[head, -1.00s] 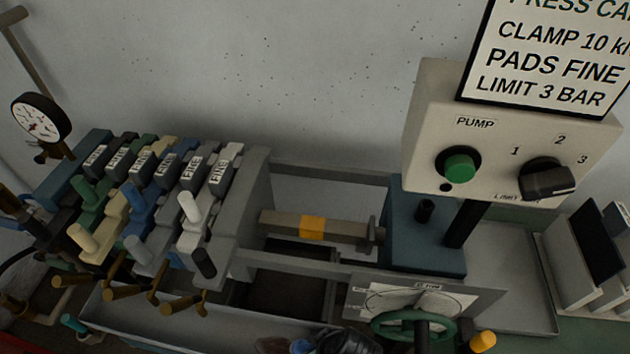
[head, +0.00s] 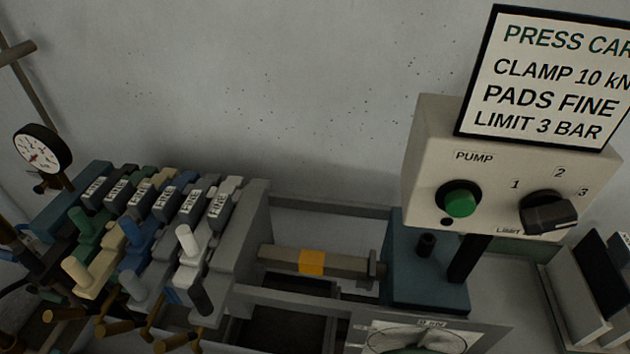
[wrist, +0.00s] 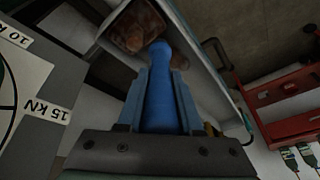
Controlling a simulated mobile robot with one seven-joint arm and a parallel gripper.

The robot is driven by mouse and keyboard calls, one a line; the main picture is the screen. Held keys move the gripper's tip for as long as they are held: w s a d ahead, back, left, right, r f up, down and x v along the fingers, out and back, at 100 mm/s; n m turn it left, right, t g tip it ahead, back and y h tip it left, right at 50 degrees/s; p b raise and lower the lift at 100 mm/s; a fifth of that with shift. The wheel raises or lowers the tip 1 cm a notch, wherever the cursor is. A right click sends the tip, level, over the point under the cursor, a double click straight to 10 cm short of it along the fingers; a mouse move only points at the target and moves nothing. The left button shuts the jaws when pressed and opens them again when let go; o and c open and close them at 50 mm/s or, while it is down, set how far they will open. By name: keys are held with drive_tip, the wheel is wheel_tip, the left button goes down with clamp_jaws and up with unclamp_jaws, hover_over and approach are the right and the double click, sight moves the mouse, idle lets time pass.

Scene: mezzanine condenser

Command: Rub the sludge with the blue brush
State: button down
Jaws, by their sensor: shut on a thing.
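My gripper (wrist: 161,76) is in the wrist view, shut on the blue brush (wrist: 160,98). The blue handle stands between the two fingers and runs out past their tips. Brown, rough lumps (wrist: 134,27) that look like the sludge lie just beyond the handle's far end, in a pale tray (wrist: 92,12). I cannot tell whether the brush touches them, and its bristles are not clearly seen. In the head view neither my gripper, the brush nor the sludge shows.
The head view shows a filter press with a row of plates (head: 190,225), a ram with an orange band (head: 311,262), a pump control box (head: 510,170) and a gauge (head: 42,149). The wrist view shows a dial card (wrist: 25,75) at left and a red rack (wrist: 295,125) at right.

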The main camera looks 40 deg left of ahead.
drive_tip(key=shift+f, duration=0.3)
drive_tip(key=shift+s+a+r+p, duration=0.1)
drive_tip(key=shift+s+a+p, duration=0.1)
drive_tip(key=shift+s+a, duration=0.3)
drive_tip(key=shift+s+a+r+p, duration=0.1)
drive_tip(key=shift+s+a+p, duration=0.1)
drive_tip(key=shift+a, duration=0.5)
drive_tip(key=s+a+p, duration=0.1)
drive_tip(key=s+a, duration=0.4)
drive_tip(key=a, duration=0.2)
drive_tip(key=shift+a, duration=0.4)
drive_tip(key=shift+w+f, duration=0.1)
drive_tip(key=shift+f, duration=0.05)
drive_tip(key=shift+w+d+p, duration=0.1)
drive_tip(key=shift+w+d, duration=0.95)
drive_tip(key=shift+d, duration=0.65)
drive_tip(key=shift+w+d+p, duration=0.1)
drive_tip(key=shift+w+d, duration=0.9)
drive_tip(key=shift+d, duration=0.75)
drive_tip(key=shift+w+d+p, duration=0.1)
drive_tip(key=shift+w+d, duration=0.95)
drive_tip(key=shift+d, duration=0.65)
drive_tip(key=shift+f, duration=0.1)
